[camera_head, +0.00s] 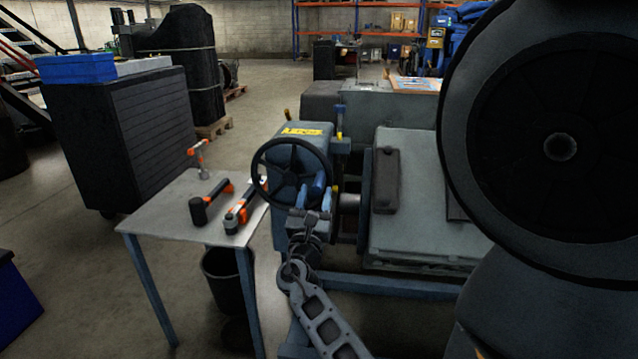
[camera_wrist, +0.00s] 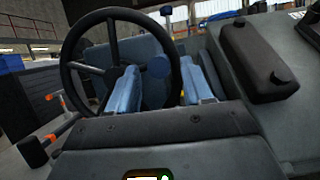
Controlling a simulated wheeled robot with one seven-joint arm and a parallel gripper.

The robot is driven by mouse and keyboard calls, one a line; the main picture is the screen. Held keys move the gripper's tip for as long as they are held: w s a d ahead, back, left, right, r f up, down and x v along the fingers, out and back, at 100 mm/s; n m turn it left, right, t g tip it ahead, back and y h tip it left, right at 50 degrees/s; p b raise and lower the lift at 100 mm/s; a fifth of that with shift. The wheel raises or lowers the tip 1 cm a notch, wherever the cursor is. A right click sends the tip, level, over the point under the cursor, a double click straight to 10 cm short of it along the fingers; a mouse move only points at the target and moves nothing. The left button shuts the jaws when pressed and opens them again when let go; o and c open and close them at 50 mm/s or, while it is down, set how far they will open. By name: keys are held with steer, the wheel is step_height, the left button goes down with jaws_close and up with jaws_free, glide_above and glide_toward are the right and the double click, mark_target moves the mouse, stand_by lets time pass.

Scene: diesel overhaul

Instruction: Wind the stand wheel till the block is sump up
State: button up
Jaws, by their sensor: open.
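The stand wheel (camera_head: 259,160) is a dark spoked handwheel on the blue-grey stand gearbox (camera_head: 297,143). It also shows large in the wrist view (camera_wrist: 68,72). My gripper (camera_head: 322,188) is at the wheel's lower right, its two blue fingers apart. In the wrist view my gripper (camera_wrist: 158,92) has a round dark-blue knob (camera_wrist: 158,67) showing between the fingers; I cannot tell whether they touch it. The grey block (camera_head: 415,200) is on the stand to the right, a dark oblong cover (camera_head: 385,180) on its visible face. It also shows in the wrist view (camera_wrist: 290,125).
A small table (camera_head: 172,213) at left carries a mallet (camera_head: 205,204) and other orange-and-black tools. A black bin (camera_head: 222,273) stands under it. A dark drawer cabinet (camera_head: 130,130) stands behind.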

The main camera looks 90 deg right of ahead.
mark_target(320, 176)
steer(key=shift+x, duration=2.65)
steer(key=shift+c, duration=0.4)
jaws_close()
